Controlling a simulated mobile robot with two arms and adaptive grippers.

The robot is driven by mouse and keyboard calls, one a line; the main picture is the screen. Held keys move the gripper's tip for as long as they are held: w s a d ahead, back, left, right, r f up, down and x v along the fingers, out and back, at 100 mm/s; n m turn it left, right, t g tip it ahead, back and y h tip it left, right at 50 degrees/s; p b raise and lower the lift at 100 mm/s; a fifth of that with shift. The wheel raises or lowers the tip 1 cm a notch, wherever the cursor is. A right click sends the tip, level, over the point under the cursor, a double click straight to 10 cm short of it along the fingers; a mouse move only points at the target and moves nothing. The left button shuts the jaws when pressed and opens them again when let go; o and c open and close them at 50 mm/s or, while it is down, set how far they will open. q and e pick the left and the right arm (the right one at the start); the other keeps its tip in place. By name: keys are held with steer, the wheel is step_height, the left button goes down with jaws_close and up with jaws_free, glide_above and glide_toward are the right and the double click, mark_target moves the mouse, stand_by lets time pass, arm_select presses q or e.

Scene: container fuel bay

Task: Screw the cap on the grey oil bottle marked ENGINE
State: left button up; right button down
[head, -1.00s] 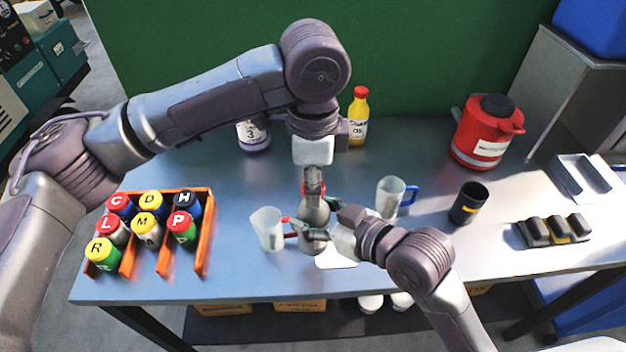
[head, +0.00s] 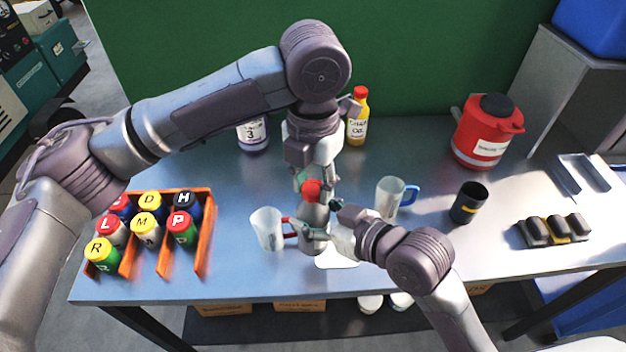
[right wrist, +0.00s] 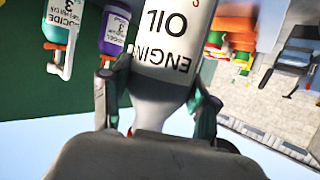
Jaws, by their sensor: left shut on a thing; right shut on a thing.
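The grey oil bottle (head: 314,214) stands upright on the bench in the head view. Its ENGINE OIL label (right wrist: 172,45) shows upside down in the right wrist view. My right gripper (head: 318,235) is shut around the bottle's body from the right, with a finger on each side. The red cap (head: 312,191) is at the bottle's top. My left gripper (head: 317,190) comes from above and is shut on the cap. Whether the threads are engaged cannot be seen; the cap and jaws hide the bottle's mouth.
A clear jug with a red handle (head: 267,229) stands close left of the bottle; a blue-handled jug (head: 390,196) and black cup (head: 468,203) stand right. An orange rack (head: 204,240) of lettered cans is left. Behind stand a yellow bottle (head: 357,130) and red canister (head: 482,140).

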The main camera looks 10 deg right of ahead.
arm_select(q)
steer(key=o, duration=0.8)
step_height(320, 180, up, 12)
stand_by(0.3)
stand_by(0.5)
